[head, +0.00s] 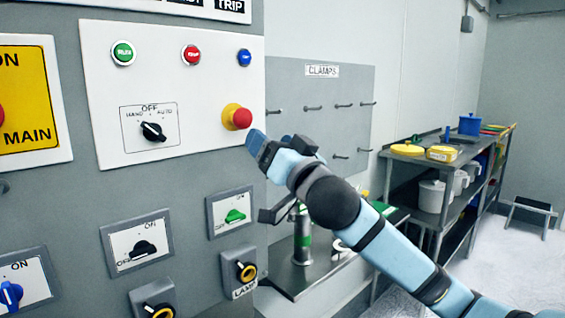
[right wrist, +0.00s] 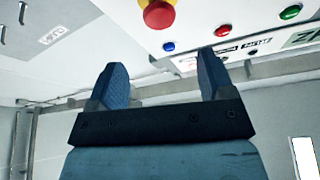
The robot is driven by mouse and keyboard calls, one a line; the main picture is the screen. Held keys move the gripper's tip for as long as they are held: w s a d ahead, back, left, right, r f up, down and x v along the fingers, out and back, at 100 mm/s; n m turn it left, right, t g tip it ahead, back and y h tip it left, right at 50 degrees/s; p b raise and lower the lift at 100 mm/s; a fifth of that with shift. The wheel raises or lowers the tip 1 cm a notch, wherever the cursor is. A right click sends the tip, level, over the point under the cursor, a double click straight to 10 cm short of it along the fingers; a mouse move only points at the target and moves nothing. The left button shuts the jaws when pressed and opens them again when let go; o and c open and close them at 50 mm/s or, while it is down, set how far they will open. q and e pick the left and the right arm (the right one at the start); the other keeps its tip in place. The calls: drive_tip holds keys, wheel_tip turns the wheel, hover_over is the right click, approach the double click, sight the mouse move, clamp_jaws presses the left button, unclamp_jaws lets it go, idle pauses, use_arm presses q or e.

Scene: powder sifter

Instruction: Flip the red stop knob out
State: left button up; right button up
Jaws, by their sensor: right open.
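The red stop knob (head: 241,118) is a red mushroom head on a yellow collar at the right side of the white control panel. It also shows at the top of the right wrist view (right wrist: 159,13), beyond the fingers. My right gripper (head: 262,146) is just below and right of the knob in the head view, apart from it as far as I can tell. In the right wrist view its two blue fingers (right wrist: 162,85) are spread wide with nothing between them. My left gripper is not in view.
The white panel (head: 185,75) carries a green button (head: 123,53), a red button (head: 191,55), a blue button (head: 244,58) and a black selector (head: 153,131). More switches sit below. A clamps board (head: 320,125) and a steel shelf (head: 440,165) stand to the right.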

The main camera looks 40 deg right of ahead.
drive_tip(key=shift+v, duration=1.7)
drive_tip(key=shift+r, duration=0.1)
drive_tip(key=w+a+f+n+g+y+p, duration=0.2)
drive_tip(key=a+f+g, duration=0.1)
drive_tip(key=f, duration=1.2)
drive_tip(key=w+a+f+n+g+y+p, duration=0.1)
drive_tip(key=w+a+f+n+g+p, duration=0.15)
drive_tip(key=f, duration=1.15)
drive_tip(key=s+a+f+g+p, duration=0.1)
drive_tip(key=s+a+f+g, duration=0.1)
drive_tip(key=s+f, duration=0.5)
drive_tip(key=s+a+f+n+g+y+p, duration=0.1)
drive_tip(key=s+a+f, duration=0.4)
drive_tip(key=f, duration=0.5)
drive_tip(key=s+a+f+n+g+p, duration=0.1)
drive_tip(key=s+a+f+g+p, duration=0.1)
drive_tip(key=s+f, duration=0.6)
drive_tip(key=shift+s+a+f+g+y, duration=0.3)
drive_tip(key=shift+s+a+g+y, duration=0.15)
drive_tip(key=shift+a, duration=0.8)
drive_tip(key=shift+n, duration=0.25)
